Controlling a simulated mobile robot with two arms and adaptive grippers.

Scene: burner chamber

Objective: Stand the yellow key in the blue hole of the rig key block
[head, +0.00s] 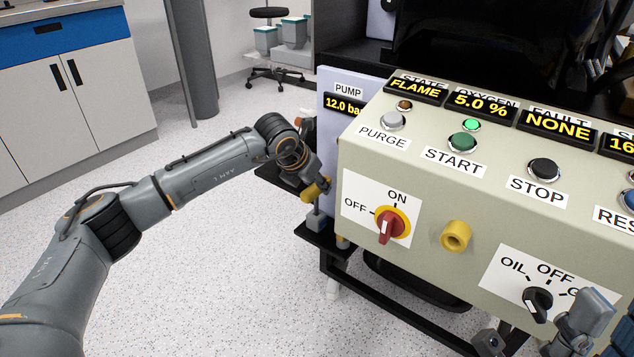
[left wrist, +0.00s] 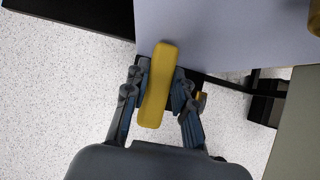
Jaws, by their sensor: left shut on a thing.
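The yellow key (head: 311,192) is in my left gripper (head: 322,186), beside the left end of the control panel. In the left wrist view the yellow key (left wrist: 156,82) lies between the two fingers of my left gripper (left wrist: 158,88), which are shut on it. Its long body runs nearly up and down in that picture. A small grey post (head: 316,221) stands just below the key on a black ledge (head: 322,240); I cannot tell if it belongs to the rig key block. No blue hole shows. Part of my right gripper (head: 572,325) shows at the lower right; its opening is unclear.
The control panel (head: 430,190) has a red and yellow rotary switch (head: 390,226), a yellow round socket (head: 456,236) and a black selector (head: 538,300). A pale pump panel (head: 328,135) stands behind the left gripper. The floor (head: 230,260) at left is clear.

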